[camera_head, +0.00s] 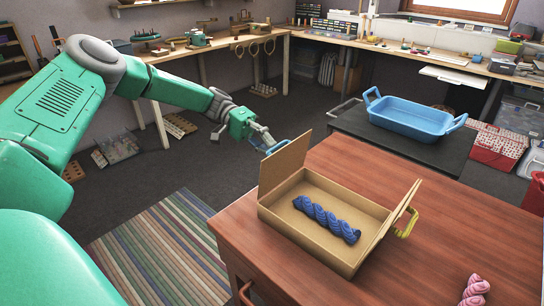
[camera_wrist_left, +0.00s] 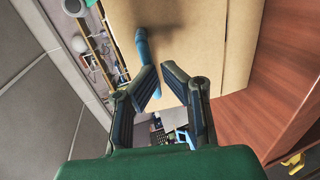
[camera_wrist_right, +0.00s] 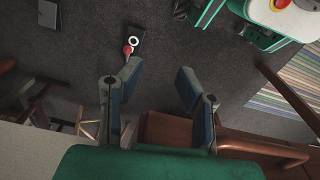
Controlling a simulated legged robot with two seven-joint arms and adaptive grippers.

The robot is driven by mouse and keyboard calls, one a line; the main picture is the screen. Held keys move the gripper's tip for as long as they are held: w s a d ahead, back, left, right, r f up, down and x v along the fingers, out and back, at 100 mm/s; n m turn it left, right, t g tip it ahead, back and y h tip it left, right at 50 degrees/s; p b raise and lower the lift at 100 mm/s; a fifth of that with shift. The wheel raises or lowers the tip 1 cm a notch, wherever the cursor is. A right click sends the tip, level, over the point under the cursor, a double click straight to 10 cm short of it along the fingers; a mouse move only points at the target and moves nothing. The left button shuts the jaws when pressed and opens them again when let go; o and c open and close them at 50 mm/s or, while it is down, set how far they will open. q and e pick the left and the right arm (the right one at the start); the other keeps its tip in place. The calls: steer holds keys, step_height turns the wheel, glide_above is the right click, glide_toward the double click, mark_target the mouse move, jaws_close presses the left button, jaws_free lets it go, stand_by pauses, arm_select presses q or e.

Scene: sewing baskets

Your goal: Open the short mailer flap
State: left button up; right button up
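An open cardboard mailer box (camera_head: 300,228) stands on the wooden desk, with a twisted blue yarn skein (camera_head: 327,219) in it. Its left flap (camera_head: 284,165) stands up and carries a blue handle (camera_head: 275,146) on its outer side. Its right flap (camera_head: 399,213) also stands up, leaning outward, with a yellow handle (camera_head: 407,223). My left gripper (camera_head: 268,143) is at the blue handle. In the left wrist view the left gripper (camera_wrist_left: 161,68) is partly open, its tips beside the blue handle (camera_wrist_left: 126,57). My right gripper (camera_wrist_right: 160,75) is open and empty over the floor.
The wooden desk (camera_head: 440,228) also holds a pink skein (camera_head: 475,290). A blue tray (camera_head: 410,118) stands on a dark surface behind it. A curved handle (camera_wrist_right: 262,152) at the desk is near my right gripper. A striped rug (camera_head: 160,250) lies on the floor.

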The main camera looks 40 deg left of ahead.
arm_select(q)
steer(key=v, duration=1.3)
steer(key=shift+a, duration=0.15)
arm_select(e)
steer(key=shift+a+r, duration=0.25)
steer(key=shift+r, duration=0.05)
steer(key=shift+w, duration=0.1)
